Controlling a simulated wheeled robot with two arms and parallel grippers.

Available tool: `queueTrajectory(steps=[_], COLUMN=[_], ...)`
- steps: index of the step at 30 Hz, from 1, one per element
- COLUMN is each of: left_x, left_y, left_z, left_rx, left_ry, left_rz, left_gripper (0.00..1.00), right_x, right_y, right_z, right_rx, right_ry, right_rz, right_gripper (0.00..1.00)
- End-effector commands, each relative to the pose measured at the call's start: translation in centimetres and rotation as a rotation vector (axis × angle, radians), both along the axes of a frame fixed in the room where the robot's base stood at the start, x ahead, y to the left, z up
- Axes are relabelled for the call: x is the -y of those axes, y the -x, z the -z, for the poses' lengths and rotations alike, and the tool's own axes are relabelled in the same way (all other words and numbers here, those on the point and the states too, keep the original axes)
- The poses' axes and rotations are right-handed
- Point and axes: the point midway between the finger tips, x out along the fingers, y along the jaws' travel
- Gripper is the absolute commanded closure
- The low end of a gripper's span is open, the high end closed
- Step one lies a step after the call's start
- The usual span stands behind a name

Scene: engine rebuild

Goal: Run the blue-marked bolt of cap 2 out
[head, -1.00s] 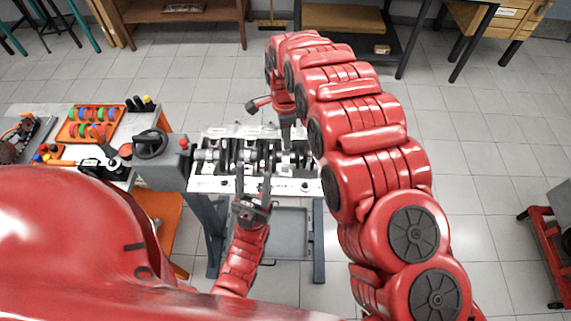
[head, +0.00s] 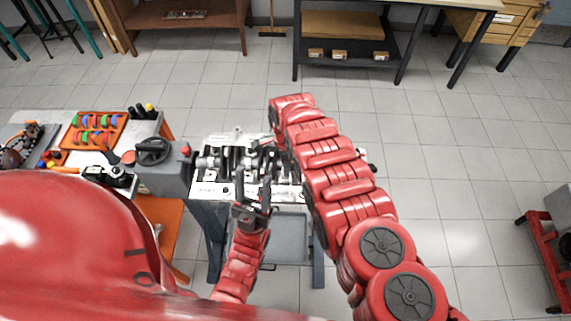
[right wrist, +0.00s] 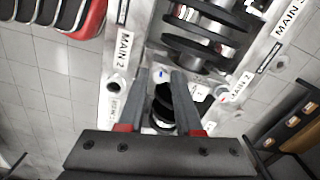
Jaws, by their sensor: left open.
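The engine block (head: 205,190) lies on a stand, with the crank across its middle. In the right wrist view, labels reading MAIN 2 (right wrist: 124,48) sit on both rails. A small blue mark (right wrist: 162,73) shows on a pale part at the fingertips of my right gripper (right wrist: 166,76). A narrow gap shows between these tips; whether they touch or grip the bolt there is unclear. A red mark (right wrist: 222,98) is to the right. In the head view my right arm hides its gripper and part of the block. My left gripper (head: 253,190) is open and empty at the block's front edge.
A side table at left holds an orange tray (head: 70,135) with coloured pieces and several tools. A dark round handwheel (head: 152,151) is at the block's left end. A grey tray (head: 290,240) is below the block. A red cart (head: 545,245) stands far right.

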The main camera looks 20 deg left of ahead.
Motion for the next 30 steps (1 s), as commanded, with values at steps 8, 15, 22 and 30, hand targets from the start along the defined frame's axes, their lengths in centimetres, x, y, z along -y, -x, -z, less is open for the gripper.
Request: queueTrajectory(steps=[8, 15, 22, 30], left_x=[0.00, 0.00, 0.00, 0.00], left_y=[0.00, 0.00, 0.00, 0.00], left_z=[0.00, 0.00, 0.07, 0.76], left_rx=[0.000, 0.000, 0.000, 0.000], left_ry=[0.000, 0.000, 0.000, 0.000], left_rz=[0.000, 0.000, 0.000, 0.000], left_gripper=[0.49, 0.49, 0.49, 0.49], right_x=[-0.01, -0.02, -0.01, -0.04], right_y=[-0.02, -0.02, -0.03, -0.14], right_z=[-0.03, -0.05, -0.04, -0.03], right_rx=[0.001, 0.001, 0.000, 0.003], right_ry=[0.000, 0.000, 0.000, -0.001], right_rz=[0.000, 0.000, -0.007, -0.098], right_gripper=[0.81, 1.00, 1.00, 1.00])
